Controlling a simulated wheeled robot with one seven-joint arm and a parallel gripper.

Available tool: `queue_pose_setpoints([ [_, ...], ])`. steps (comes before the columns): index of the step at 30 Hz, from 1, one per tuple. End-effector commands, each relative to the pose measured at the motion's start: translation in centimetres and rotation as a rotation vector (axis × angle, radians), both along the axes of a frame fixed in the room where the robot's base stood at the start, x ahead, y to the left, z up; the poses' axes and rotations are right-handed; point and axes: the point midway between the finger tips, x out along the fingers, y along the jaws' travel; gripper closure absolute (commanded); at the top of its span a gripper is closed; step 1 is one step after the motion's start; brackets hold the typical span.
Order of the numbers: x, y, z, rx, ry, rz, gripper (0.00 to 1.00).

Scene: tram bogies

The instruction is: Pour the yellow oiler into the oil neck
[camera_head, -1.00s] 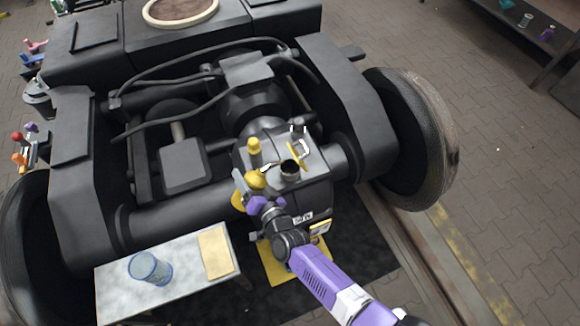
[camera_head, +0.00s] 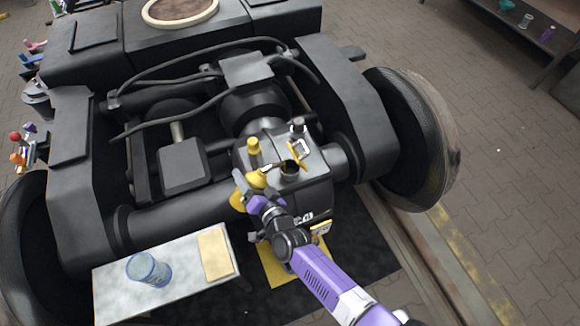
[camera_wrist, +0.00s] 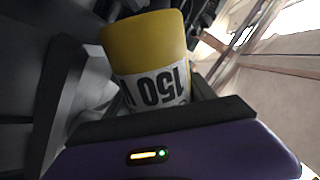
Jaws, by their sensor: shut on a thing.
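My gripper (camera_head: 244,190) is shut on the yellow oiler (camera_head: 238,201), just left of and nearer than the oil neck. In the wrist view the oiler (camera_wrist: 147,45) is a yellow cylinder between the fingers, with a white label reading "150" upside down. The oiler looks tilted; its spout tip cannot be made out. The oil neck (camera_head: 289,169) is a short, open, dark-mouthed metal tube on top of the dark gearbox housing (camera_head: 312,188). A yellow flap (camera_head: 298,154) stands up beside it. The oiler appears apart from the neck; no oil stream shows.
A yellow knob-like fitting (camera_head: 254,147) rises from the housing behind the oiler. Bogie frame, hoses and wheels (camera_head: 425,140) surround the housing. Open paving lies at right.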

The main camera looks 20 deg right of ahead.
Motion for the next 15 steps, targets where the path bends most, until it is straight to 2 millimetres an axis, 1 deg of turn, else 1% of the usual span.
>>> queue_pose_setpoints([
  [15,0.07,-0.01,0.02,0.025,0.005,-0.001,1.00],
])
